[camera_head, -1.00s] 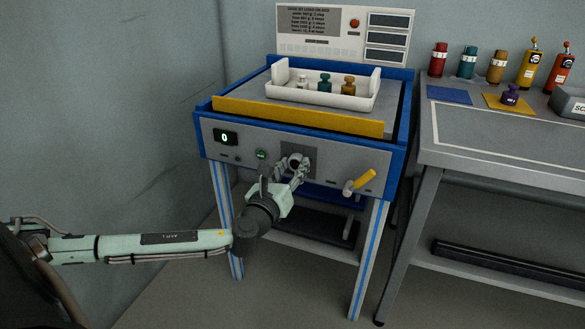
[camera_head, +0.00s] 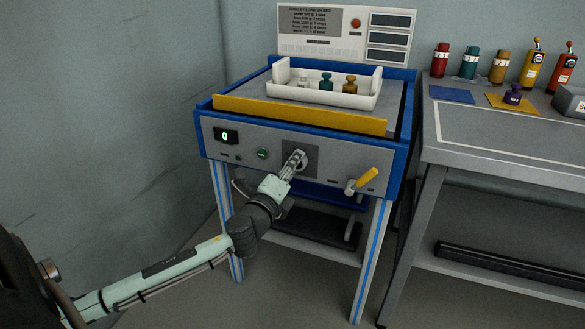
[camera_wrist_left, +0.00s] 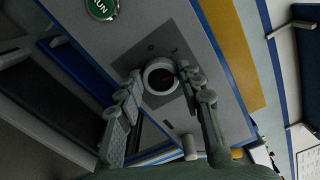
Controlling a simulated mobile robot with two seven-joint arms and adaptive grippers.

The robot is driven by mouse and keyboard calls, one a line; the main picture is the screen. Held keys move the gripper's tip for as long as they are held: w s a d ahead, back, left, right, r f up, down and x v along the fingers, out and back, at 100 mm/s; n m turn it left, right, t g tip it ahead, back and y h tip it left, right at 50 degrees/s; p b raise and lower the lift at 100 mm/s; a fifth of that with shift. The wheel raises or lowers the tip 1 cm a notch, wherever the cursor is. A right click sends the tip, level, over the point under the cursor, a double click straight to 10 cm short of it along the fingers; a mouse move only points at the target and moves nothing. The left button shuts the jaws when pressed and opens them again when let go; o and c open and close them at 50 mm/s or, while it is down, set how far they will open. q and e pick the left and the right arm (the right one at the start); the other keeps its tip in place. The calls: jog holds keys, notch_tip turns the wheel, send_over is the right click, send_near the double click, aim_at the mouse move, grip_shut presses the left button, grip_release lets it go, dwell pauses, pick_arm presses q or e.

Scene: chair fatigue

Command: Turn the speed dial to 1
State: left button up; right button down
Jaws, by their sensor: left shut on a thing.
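The speed dial (camera_wrist_left: 159,77) is a round knob with a pale rim, a dark face and a red mark, set on a dark grey square plate (camera_wrist_left: 178,40) in the wrist view. My left gripper (camera_head: 298,159) is at the front panel of the blue-framed machine and hides most of the dial in the head view. In the wrist view its fingers (camera_wrist_left: 160,76) lie on either side of the dial, shut on it. The number the mark points to is too small to read. The display (camera_head: 225,135) reads 0. My right gripper is in neither view.
A green button (camera_head: 262,154) sits left of the dial, and a yellow-handled lever (camera_head: 366,179) to the right. A yellow bar (camera_head: 300,113) runs above the panel. A white tray (camera_head: 322,98) with several weights is on top. A grey bench (camera_head: 500,145) stands right.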

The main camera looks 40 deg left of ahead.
pick_arm(q)
jog(key=shift+f+n, duration=0.15)
jog(key=shift+n, duration=3.45)
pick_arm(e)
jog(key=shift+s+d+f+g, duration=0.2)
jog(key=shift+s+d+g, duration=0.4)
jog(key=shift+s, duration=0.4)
pick_arm(q)
jog(key=o, duration=1.2)
jog(key=shift+c, duration=0.2)
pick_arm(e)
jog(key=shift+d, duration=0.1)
